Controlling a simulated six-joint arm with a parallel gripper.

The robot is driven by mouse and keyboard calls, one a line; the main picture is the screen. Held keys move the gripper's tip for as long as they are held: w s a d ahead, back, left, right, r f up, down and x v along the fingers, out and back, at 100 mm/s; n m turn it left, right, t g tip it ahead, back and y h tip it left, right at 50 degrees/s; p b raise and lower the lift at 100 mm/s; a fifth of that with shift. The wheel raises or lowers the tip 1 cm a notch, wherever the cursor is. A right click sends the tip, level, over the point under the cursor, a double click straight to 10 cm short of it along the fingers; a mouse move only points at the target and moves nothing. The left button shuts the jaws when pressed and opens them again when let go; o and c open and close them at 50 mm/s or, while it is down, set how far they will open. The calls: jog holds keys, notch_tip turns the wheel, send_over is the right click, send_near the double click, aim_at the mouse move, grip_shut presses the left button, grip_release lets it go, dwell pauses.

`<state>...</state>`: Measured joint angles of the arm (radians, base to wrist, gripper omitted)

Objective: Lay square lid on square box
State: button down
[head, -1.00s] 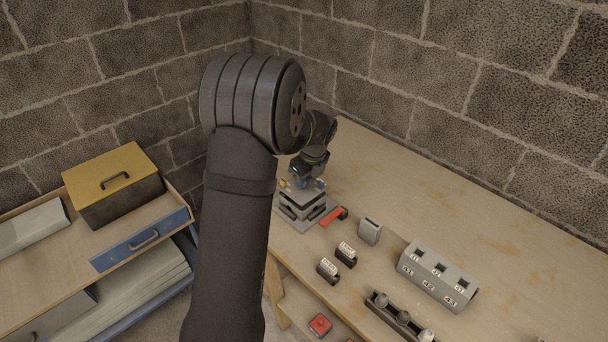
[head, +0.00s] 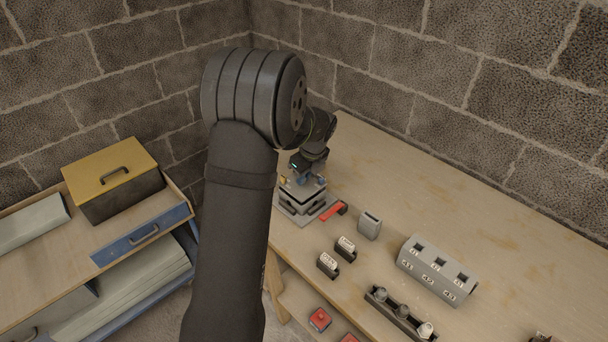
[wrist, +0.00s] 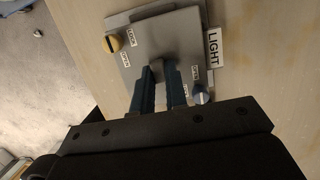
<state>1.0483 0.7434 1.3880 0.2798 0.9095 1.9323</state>
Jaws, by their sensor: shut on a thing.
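The square lid (wrist: 184,42) is a flat grey plate with a yellow knob (wrist: 115,43) and a silver knob (wrist: 201,95) at opposite corners, beside small lock and open labels. In the head view the lid (head: 293,188) is level, directly over the square box (head: 304,204), a low grey box on a grey base plate (head: 287,211). Whether the lid touches the box all round cannot be told.
A red handle (head: 332,211) lies right of the box. A grey slotted holder (head: 369,225), two small labelled blocks (head: 327,264), a grey numbered block (head: 437,270) and a dark rack (head: 398,312) stand further right. The back of the table is clear.

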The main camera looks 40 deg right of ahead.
jog(key=shift+f, duration=0.7)
dwell(0.9)
jog(key=c, duration=1.1)
grip_release()
jog(key=shift+w+r+v, duration=0.1)
jog(key=shift+w+v, duration=0.15)
jog(key=shift+v, duration=0.9)
jog(key=shift+w+r+v, duration=0.1)
jog(key=shift+w+v, duration=0.2)
jog(key=shift+v, duration=0.8)
jog(key=shift+w+v, duration=0.25)
jog(key=shift+v, duration=0.9)
jog(key=shift+f, duration=0.1)
jog(key=shift+s+x, duration=0.25)
jog(key=shift+x, duration=0.75)
jog(key=shift+s+x, duration=0.25)
jog(key=shift+x, duration=0.8)
jog(key=shift+s+x, duration=0.25)
jog(key=shift+x, duration=0.75)
jog(key=shift+f, duration=0.2)
